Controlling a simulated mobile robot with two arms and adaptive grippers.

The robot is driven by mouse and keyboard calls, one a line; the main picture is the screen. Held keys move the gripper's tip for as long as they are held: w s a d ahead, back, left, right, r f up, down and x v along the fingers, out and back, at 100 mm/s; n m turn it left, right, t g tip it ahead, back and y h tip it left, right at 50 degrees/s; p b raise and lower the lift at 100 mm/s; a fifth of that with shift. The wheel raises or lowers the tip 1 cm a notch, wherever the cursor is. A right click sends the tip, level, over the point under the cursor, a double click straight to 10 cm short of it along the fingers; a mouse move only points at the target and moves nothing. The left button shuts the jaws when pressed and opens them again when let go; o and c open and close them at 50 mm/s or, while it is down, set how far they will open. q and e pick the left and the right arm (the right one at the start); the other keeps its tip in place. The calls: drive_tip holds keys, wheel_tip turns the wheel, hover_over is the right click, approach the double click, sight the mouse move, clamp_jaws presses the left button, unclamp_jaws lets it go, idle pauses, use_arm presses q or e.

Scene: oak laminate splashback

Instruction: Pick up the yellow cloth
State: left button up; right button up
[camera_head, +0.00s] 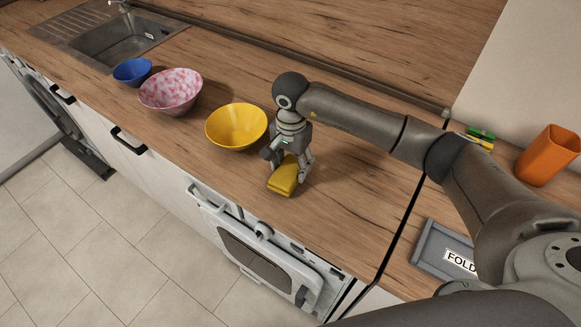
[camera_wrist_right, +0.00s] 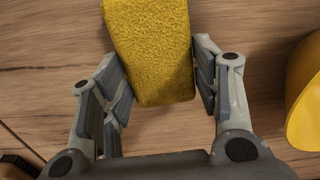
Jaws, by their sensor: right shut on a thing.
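The yellow cloth (camera_head: 284,179) is a folded, thick block on the wooden counter near its front edge. My right gripper (camera_head: 289,166) comes down on it from above, and its fingers are closed against the cloth's two sides. In the right wrist view the cloth (camera_wrist_right: 150,50) sits between both finger pads of my right gripper (camera_wrist_right: 160,88), and its rough, towel-like surface shows. I cannot tell whether the cloth is clear of the counter. My left gripper is not in view.
A yellow bowl (camera_head: 236,127) stands just left of the cloth, with a pink-patterned bowl (camera_head: 170,92) and a blue bowl (camera_head: 132,72) beyond. The sink (camera_head: 115,40) is at the far left. A grey tray labelled FOLD (camera_head: 428,250) and an orange cup (camera_head: 547,156) are at right.

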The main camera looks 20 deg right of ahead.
drive_tip(key=shift+a+r+b, duration=0.2)
drive_tip(key=shift+r+b, duration=0.65)
drive_tip(key=shift+r, duration=0.3)
drive_tip(key=s+a+r, duration=0.1)
drive_tip(key=r, duration=0.1)
drive_tip(key=s+a+r+b, duration=0.1)
drive_tip(key=r, duration=0.1)
drive_tip(key=s+a+r+b, duration=0.1)
drive_tip(key=a+r, duration=0.1)
drive_tip(key=shift+s+a, duration=0.1)
drive_tip(key=shift+s, duration=0.05)
drive_tip(key=s+a+r+b, duration=0.2)
drive_tip(key=s+a+r, duration=0.1)
drive_tip(key=s+a, duration=0.2)
drive_tip(key=shift+a+r, duration=0.4)
drive_tip(key=shift+a, duration=0.45)
